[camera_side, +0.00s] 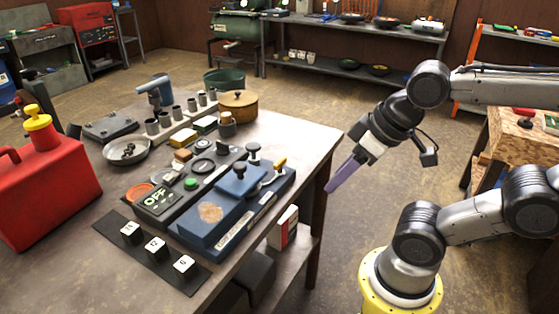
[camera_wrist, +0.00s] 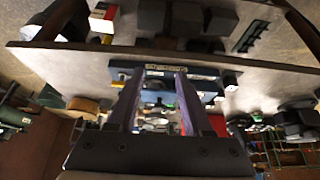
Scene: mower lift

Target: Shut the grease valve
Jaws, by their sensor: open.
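A blue control box (camera_side: 235,205) sits on the near side of the workbench in the side view, with black knobs (camera_side: 253,150) on top. A small orange-yellow lever (camera_side: 280,163) stands tilted at its far right corner; it may be the grease valve, but I cannot read a label naming it. The blue box also shows in the wrist view (camera_wrist: 160,68), beyond my fingers and partly hidden. My gripper (camera_side: 337,185) has purple fingers and hangs off the bench's right edge, apart from the box. In the wrist view my gripper (camera_wrist: 158,85) is open, with nothing between its fingers.
The workbench (camera_side: 300,135) has bare space at its far right corner. Numbered blocks (camera_side: 155,245) lie in front.

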